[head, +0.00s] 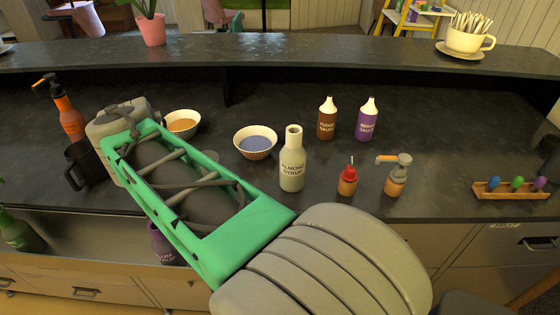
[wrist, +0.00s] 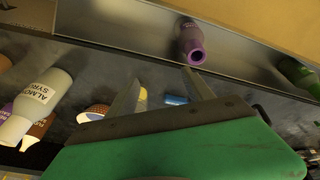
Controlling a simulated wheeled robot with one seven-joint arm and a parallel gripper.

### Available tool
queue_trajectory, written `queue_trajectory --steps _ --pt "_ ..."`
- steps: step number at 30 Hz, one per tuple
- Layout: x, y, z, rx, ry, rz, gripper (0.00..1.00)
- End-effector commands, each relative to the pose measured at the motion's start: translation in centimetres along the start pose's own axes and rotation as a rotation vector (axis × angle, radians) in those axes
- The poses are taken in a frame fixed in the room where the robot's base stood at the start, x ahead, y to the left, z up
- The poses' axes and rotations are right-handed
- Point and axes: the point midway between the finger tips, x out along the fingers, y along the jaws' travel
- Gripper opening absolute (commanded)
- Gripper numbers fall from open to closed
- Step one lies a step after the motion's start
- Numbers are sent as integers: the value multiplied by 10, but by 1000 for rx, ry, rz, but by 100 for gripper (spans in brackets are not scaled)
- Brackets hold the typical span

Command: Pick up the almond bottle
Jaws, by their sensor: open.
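The almond syrup bottle (head: 292,170) is pale cream with an open neck and stands upright on the dark counter in the head view. In the wrist view the almond bottle (wrist: 38,108) appears at the left edge, off to the side of the fingers and not between them. My gripper (wrist: 161,77) is open and shows nothing between its fingertips. In the head view my arm reaches to the left of the bottle, and the fingers cannot be made out there.
A bowl (head: 255,143) stands just behind-left. A purple bottle (wrist: 190,45) is beyond my fingertips. A raised ledge (head: 300,52) runs behind.

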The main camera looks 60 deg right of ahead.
Motion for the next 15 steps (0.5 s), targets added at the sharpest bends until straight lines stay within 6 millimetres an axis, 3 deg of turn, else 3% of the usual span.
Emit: queue_trajectory --steps 1,3,6,9,10,12,15 --pt "-22 55 -36 235 -33 78 63" --pt "-44 132 -63 588 -79 173 63" --pt "-67 223 -74 1054 -131 256 63" --pt "-79 282 -69 1402 -157 289 63" --pt "-81 293 -67 1476 -160 292 63" --pt "-82 310 -64 1591 -165 295 63" --pt "-71 317 -58 1647 -166 294 63"
